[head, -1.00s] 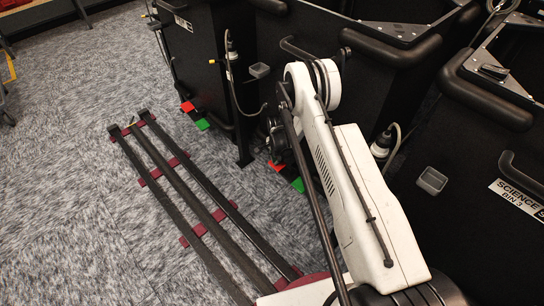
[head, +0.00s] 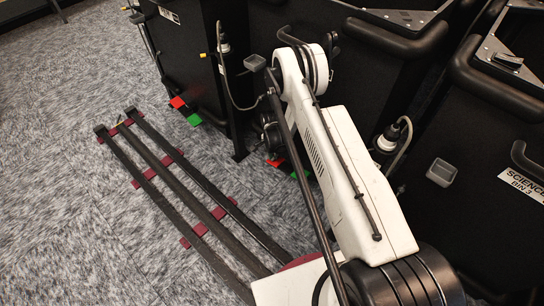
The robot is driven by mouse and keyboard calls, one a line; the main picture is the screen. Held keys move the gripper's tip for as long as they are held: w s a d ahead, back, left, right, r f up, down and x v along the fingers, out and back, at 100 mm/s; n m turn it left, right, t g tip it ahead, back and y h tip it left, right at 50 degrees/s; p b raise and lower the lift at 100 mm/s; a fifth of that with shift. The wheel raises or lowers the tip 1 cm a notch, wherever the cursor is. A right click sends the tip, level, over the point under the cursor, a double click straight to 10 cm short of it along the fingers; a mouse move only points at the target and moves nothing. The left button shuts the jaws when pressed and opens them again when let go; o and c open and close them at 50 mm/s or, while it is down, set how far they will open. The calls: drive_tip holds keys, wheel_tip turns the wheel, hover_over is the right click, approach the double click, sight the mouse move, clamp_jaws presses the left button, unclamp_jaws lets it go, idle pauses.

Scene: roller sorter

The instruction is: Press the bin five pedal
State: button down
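The far-left black bin has a red pedal (head: 178,102) and a green pedal (head: 194,119) low at its front. Its label (head: 169,15) is too small to read. I cannot tell by label which pedals belong to bin five. The dark parts at the arm's far end (head: 269,132) may be my gripper, near the middle bin's pedals in the picture. Its fingers cannot be made out.
A dark floor rail (head: 166,185) with dark red cross pieces runs in front of the bins. Handles and hanging cables (head: 222,70) stick out from the bin fronts. The grey carpet (head: 60,190) at left is clear.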

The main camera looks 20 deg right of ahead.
drive_tip(key=w+a+r+p, duration=0.1)
drive_tip(key=r+p, duration=0.1)
drive_tip(key=r, duration=0.4)
drive_tip(key=w+r+p, duration=0.2)
drive_tip(key=r, duration=0.5)
drive_tip(key=shift+a+r, duration=0.3)
drive_tip(key=shift+a, duration=0.05)
drive_tip(key=shift+a, duration=0.1)
